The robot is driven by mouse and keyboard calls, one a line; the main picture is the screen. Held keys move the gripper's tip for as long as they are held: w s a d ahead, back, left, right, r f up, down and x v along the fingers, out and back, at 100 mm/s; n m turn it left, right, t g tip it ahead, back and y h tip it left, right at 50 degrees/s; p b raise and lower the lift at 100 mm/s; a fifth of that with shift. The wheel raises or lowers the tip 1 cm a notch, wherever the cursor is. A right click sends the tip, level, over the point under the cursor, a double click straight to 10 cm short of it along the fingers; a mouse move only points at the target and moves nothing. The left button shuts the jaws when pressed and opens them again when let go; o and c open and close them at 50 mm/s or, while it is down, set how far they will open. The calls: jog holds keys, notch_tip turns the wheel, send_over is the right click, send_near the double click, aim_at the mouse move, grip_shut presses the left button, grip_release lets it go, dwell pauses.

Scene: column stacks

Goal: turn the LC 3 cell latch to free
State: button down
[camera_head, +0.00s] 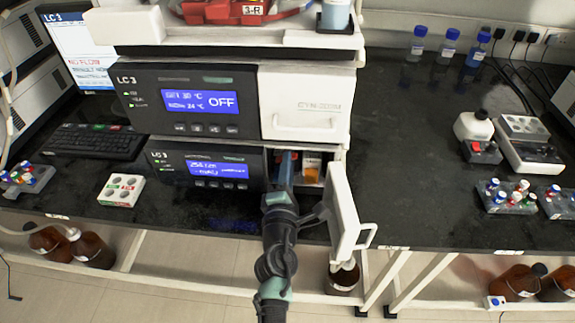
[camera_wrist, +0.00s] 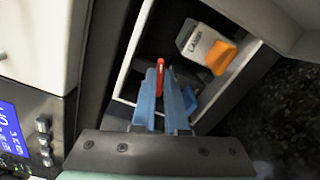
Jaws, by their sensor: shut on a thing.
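The LC 3 cell latch (camera_wrist: 160,66) shows as a narrow red lever inside the open bay, in the wrist view. My gripper (camera_wrist: 164,80) reaches into the bay with its blue fingers on either side of the lever, shut on it. The fingers hide the lower part of the lever, and its pivot cannot be made out. In the head view my gripper (camera_head: 284,168) enters the open bay of the lower LC 3 module (camera_head: 205,168); the latch itself is not clear there.
The bay's white door (camera_head: 343,210) hangs open just right of my arm. A white block with an orange part (camera_wrist: 207,46) sits in the bay beyond my fingers. The upper module's white cover (camera_head: 305,105) is closed. Vial racks (camera_head: 508,197) stand on the right bench.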

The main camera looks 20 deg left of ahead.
jog(key=shift+f+m, duration=0.15)
jog(key=shift+m, duration=1.75)
jog(key=c, duration=0.9)
grip_release()
jog(key=shift+c, duration=0.2)
jog(key=shift+s, duration=0.15)
jog(key=p+v, duration=0.1)
jog(key=v, duration=1.1)
jog(key=shift+s, duration=0.4)
jog(key=shift+d, duration=0.15)
